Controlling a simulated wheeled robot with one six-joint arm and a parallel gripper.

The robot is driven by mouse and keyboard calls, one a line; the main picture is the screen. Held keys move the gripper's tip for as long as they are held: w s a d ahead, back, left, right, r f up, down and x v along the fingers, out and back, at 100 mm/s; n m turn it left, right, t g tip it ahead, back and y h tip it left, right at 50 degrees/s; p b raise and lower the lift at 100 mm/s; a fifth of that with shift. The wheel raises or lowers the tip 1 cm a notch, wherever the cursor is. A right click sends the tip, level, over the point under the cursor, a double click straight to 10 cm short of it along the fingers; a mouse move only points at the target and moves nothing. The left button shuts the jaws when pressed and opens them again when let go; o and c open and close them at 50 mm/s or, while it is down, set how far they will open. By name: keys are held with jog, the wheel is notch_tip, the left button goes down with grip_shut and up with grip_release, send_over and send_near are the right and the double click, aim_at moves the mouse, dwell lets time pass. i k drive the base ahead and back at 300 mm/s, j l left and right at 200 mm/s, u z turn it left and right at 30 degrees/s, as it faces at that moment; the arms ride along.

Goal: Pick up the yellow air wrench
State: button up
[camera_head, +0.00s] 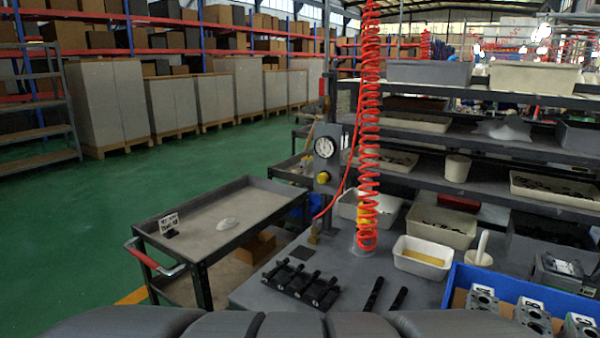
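The yellow air wrench (361,216) hangs upright at the lower end of a red coiled hose (369,110), above the back part of the grey workbench (255,292). The red coils cover much of the wrench, so only parts of its yellow body show. Whether its lower end touches the bench I cannot tell. My gripper is not in view.
A pressure gauge (324,146) on a post stands left of the wrench. Black valve parts (300,283) lie in front, with a white bin (422,257) to the right. A blue crate (510,287) holds several metal blocks. A cart (230,205) stands left.

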aim_at(360, 212)
jog(key=z, duration=3.2)
jog(key=u, duration=1.85)
jog(key=k+l+u, duration=0.1)
jog(key=u, duration=0.7)
jog(key=k, duration=0.4)
